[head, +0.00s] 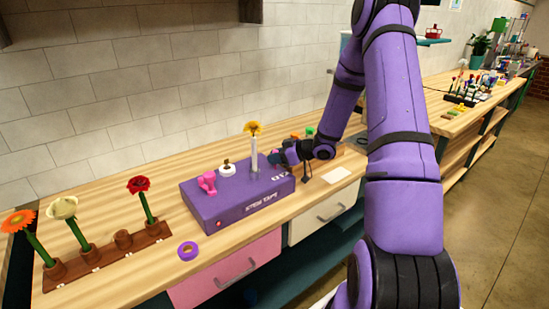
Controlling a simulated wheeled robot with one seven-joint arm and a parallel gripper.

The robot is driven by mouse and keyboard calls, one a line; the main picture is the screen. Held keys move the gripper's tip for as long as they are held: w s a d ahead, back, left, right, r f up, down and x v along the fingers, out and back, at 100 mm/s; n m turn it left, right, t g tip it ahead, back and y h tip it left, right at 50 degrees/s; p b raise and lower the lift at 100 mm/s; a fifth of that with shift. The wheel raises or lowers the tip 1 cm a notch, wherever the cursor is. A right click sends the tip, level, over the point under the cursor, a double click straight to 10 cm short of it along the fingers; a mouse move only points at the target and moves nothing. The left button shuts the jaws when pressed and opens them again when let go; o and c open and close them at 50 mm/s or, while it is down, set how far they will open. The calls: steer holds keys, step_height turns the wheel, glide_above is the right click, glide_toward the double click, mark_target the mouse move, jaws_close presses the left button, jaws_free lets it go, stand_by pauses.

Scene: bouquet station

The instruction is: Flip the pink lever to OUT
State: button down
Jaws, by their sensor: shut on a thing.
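The pink lever (207,182) stands on the left part of the top of a purple box (235,207) marked "STEM TAPE". Lettering that looks like "OUT" is partly visible at the box's right end. A yellow flower (253,129) with a pale, thick stem stands upright over the box, to the right of a white knob (227,168). My gripper (270,160) is at the right end of the box, beside the flower's stem and well away from the lever. It seems shut on that stem, but its fingertips are small and dark, so the contact is not clear.
A brown rack (105,254) at the left holds orange, cream and red flowers, with one empty holder. A purple tape roll (187,251) lies in front of the box. A white card (336,174) lies right of it. The wall is close behind; drawers are below.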

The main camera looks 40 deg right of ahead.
stand_by(0.3)
steer(key=c, duration=1.3)
jaws_free()
steer(key=v, duration=1.1)
steer(key=shift+f, duration=0.1)
steer(key=shift+w, duration=0.1)
